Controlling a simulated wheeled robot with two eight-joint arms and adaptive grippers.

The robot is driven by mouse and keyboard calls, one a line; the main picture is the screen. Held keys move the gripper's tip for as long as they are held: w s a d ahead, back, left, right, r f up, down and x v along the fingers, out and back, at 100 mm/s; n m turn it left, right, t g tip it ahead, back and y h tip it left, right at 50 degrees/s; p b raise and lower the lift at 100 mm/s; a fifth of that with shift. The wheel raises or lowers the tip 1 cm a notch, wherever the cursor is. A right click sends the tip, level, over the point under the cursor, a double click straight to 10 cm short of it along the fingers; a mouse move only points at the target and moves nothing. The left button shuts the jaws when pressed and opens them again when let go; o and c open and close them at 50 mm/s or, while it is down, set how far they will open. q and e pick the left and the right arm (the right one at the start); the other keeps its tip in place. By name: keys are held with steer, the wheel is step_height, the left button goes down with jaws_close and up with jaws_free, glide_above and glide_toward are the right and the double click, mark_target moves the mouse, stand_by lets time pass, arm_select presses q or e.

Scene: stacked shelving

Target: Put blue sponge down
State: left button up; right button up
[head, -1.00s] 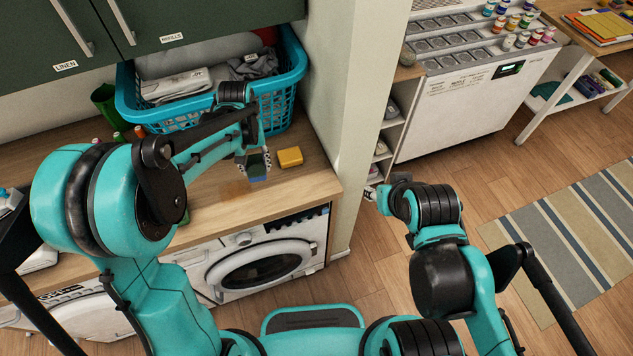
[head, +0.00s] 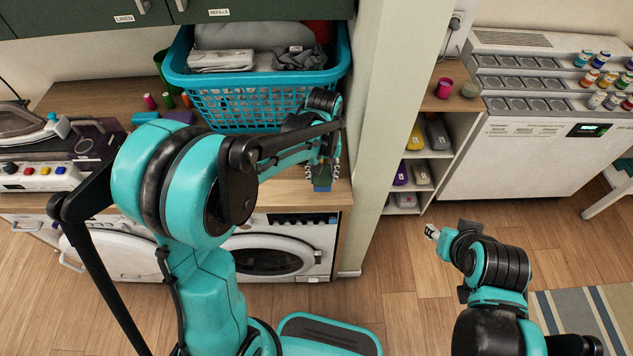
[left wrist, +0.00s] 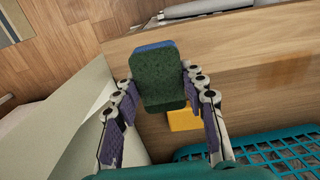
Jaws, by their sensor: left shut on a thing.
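The blue sponge (left wrist: 155,46) has a dark green scouring face, and in the left wrist view it stands between the fingertips. My left gripper (head: 322,178) is shut on it near the front right corner of the wooden counter (head: 330,198). In the head view the sponge (head: 322,188) shows small at the fingertips. I cannot tell whether it touches the counter. My right gripper (head: 432,232) is over the floor on the right, too small to tell if open or shut.
A yellow block (left wrist: 184,120) lies on the counter beyond the sponge in the left wrist view. A teal laundry basket (head: 245,105) with folded cloth stands behind my left arm. A wall post (head: 385,130) borders the counter on the right. An iron (head: 28,125) is at far left.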

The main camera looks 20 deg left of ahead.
mark_target(315, 179)
arm_select(q)
steer(key=shift+w+a+f, duration=0.95)
steer(key=shift+a, duration=0.25)
step_height(315, 179, down, 4)
steer(key=shift+f+b, duration=0.1)
steer(key=shift+b, duration=0.85)
steer(key=o, duration=1)
